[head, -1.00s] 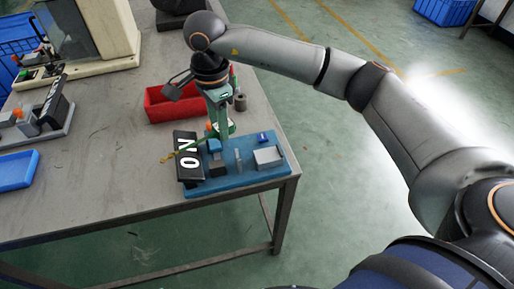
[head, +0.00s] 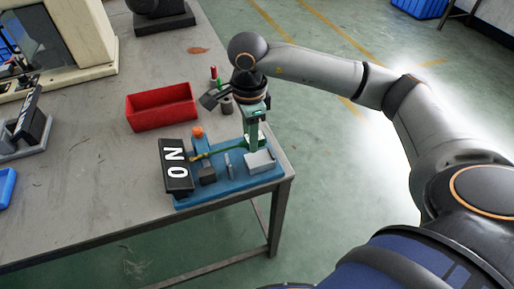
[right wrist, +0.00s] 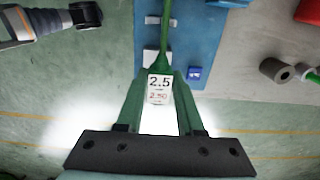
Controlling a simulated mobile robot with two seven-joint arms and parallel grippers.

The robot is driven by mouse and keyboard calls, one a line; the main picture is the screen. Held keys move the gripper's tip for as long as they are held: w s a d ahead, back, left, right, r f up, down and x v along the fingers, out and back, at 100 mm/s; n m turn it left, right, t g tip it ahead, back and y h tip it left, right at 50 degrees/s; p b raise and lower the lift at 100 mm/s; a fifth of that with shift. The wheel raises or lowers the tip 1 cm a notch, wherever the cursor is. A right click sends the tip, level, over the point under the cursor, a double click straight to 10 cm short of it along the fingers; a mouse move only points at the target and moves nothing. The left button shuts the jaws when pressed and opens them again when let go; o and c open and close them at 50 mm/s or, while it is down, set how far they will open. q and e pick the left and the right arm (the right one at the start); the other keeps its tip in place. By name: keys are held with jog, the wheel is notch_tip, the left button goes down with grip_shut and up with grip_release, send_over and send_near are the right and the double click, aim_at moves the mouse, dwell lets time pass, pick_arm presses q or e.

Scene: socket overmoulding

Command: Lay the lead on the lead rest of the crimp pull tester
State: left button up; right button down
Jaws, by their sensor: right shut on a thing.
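The crimp pull tester is a blue base (head: 213,196) at the table's near right corner. It carries a black sign with white letters (head: 175,168), a dark grey block (head: 207,176), a thin upright grey plate (head: 229,165), a pale grey block (head: 260,161) and an orange knob (head: 197,132). I cannot tell for sure which part is the lead rest. My right gripper (head: 254,146) points down over the base's right part, shut on the green lead (head: 228,150). The lead's yellowish end reaches left near the sign. In the right wrist view the lead (right wrist: 165,35) runs away from the fingers (right wrist: 160,75), with a "2.5" label (right wrist: 159,83) between them. My left gripper is out of view.
A red bin (head: 162,110) stands behind the tester. A grey cylinder (head: 227,106) and red and green upright items (head: 215,78) stand near the table's right edge. Beyond that edge is open floor. Bare tabletop lies left of the tester.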

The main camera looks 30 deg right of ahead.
aim_at(257, 159)
jog(key=shift+s+d+f, duration=0.3)
jog(key=shift+d+f, duration=0.15)
jog(key=shift+f, duration=0.15)
jog(key=f, duration=0.3)
jog(key=shift+s+d+f, duration=0.1)
jog(key=shift+s+d, duration=0.05)
jog(key=shift+d, duration=0.1)
jog(key=shift+f, duration=0.2)
jog(key=shift+f, duration=0.25)
jog(key=c, duration=0.5)
grip_release()
jog(key=shift+r, duration=0.1)
jog(key=shift+c, duration=0.2)
notch_tip(257, 159, up, 12)
jog(key=shift+r, duration=0.2)
